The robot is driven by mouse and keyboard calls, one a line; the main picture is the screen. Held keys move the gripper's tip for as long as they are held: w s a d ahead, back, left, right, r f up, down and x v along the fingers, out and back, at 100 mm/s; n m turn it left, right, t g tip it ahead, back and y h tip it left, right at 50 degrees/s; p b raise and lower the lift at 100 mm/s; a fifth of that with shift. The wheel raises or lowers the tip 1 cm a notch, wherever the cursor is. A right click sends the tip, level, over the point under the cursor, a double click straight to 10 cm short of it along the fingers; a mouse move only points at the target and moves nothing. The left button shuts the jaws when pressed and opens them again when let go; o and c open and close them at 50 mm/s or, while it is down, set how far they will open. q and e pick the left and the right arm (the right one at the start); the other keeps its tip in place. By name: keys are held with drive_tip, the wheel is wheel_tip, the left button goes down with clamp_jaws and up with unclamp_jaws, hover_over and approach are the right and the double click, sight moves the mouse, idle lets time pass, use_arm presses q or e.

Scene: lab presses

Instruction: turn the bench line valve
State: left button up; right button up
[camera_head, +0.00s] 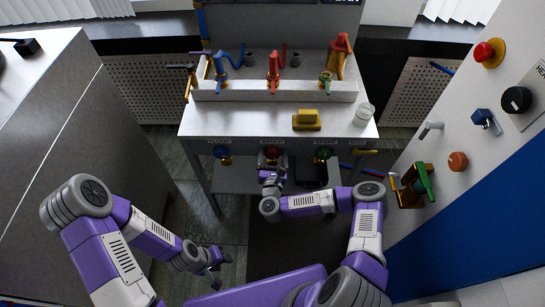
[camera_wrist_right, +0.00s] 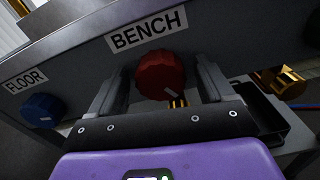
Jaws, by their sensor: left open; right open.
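The BENCH valve is a dark red ribbed knob (camera_wrist_right: 160,74) on the grey front panel, under a BENCH label (camera_wrist_right: 146,35). A small pale mark shows on its face, at the lower right. The knob also shows in the head view (camera_head: 271,152) under the bench's front edge. My right gripper (camera_wrist_right: 160,82) is open in front of it, one finger to each side of the knob. Gaps seem to show at both sides; whether a finger touches cannot be told. My left gripper (camera_head: 217,268) is open and empty, low at the lower left, far from the valve.
A blue FLOOR knob (camera_wrist_right: 42,110) is left of the red one; a green knob (camera_head: 323,153) is right. A brass fitting (camera_wrist_right: 280,80) is right of my gripper. The benchtop holds a yellow block (camera_head: 306,121) and a beaker (camera_head: 364,115). A panel with controls (camera_head: 470,130) stands right.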

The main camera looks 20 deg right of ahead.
drive_tip(key=c, duration=1)
drive_tip(key=shift+c, duration=0.2)
drive_tip(key=shift+r+n, duration=0.1)
drive_tip(key=shift+n, duration=0.3)
drive_tip(key=n+p, duration=0.2)
drive_tip(key=n, duration=0.2)
drive_tip(key=shift+a, duration=0.15)
drive_tip(key=n+p, duration=0.2)
drive_tip(key=n, duration=0.4)
drive_tip(key=shift+a+n+p, duration=0.1)
drive_tip(key=shift+n+p, duration=0.25)
drive_tip(key=shift+n, duration=0.05)
drive_tip(key=n+p, duration=0.2)
drive_tip(key=n, duration=0.5)
drive_tip(key=n+p, duration=0.1)
drive_tip(key=n, duration=0.2)
drive_tip(key=shift+f+n, duration=0.25)
drive_tip(key=shift+n, duration=0.05)
